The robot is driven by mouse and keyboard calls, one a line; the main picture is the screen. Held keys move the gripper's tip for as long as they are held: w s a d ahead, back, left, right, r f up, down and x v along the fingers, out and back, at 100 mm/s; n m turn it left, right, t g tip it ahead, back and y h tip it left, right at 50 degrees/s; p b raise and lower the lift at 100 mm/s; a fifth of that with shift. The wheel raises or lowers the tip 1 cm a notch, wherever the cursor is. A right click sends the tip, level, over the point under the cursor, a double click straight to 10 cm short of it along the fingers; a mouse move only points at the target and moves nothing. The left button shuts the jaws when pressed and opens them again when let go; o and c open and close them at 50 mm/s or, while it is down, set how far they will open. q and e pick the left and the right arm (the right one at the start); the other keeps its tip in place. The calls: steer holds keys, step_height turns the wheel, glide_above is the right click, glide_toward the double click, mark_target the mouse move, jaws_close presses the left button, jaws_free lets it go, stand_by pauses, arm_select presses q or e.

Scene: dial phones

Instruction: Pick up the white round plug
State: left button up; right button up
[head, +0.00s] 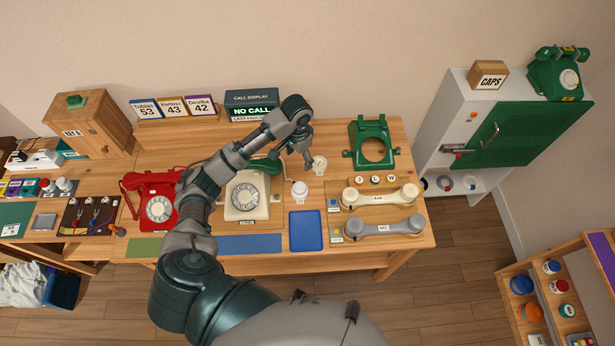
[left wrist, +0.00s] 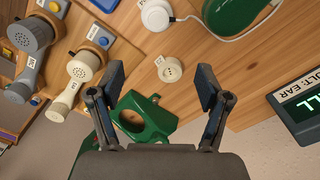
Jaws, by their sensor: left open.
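A white round piece with a cord (head: 299,188) lies on the wooden table, right of the cream dial phone; it shows at the top of the left wrist view (left wrist: 156,14). A cream round piece with small marks on its face (head: 319,165) sits farther back; in the left wrist view it (left wrist: 169,68) lies between the lines of my fingers. I cannot tell for sure which one is the plug. My left gripper (head: 297,158) is open and empty, above the table just left of the cream piece. Its two fingers (left wrist: 160,78) stand wide apart. My right gripper is not visible.
A green phone housing (head: 372,165) stands right of the cream piece. A green oval part (head: 264,167) lies to the left. The cream dial phone (head: 246,197), blue tray (head: 306,231) and two handsets (head: 380,196) are nearer. The call display (head: 251,106) stands behind.

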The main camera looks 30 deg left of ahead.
arm_select(q)
step_height(320, 180, down, 3)
steer(key=s, duration=0.2)
glide_toward(300, 186)
steer(key=shift+s+a, duration=0.15)
steer(key=shift+s, duration=0.5)
steer(key=f, duration=0.1)
steer(key=w+f, duration=0.1)
steer(key=f, duration=0.1)
steer(key=shift+f, duration=0.25)
steer(key=shift+s+f, duration=0.15)
steer(key=shift+f, duration=0.75)
step_height(300, 186, down, 4)
steer(key=shift+r, duration=0.15)
steer(key=shift+f, duration=0.25)
steer(key=shift+c, duration=1)
steer(key=c, duration=0.9)
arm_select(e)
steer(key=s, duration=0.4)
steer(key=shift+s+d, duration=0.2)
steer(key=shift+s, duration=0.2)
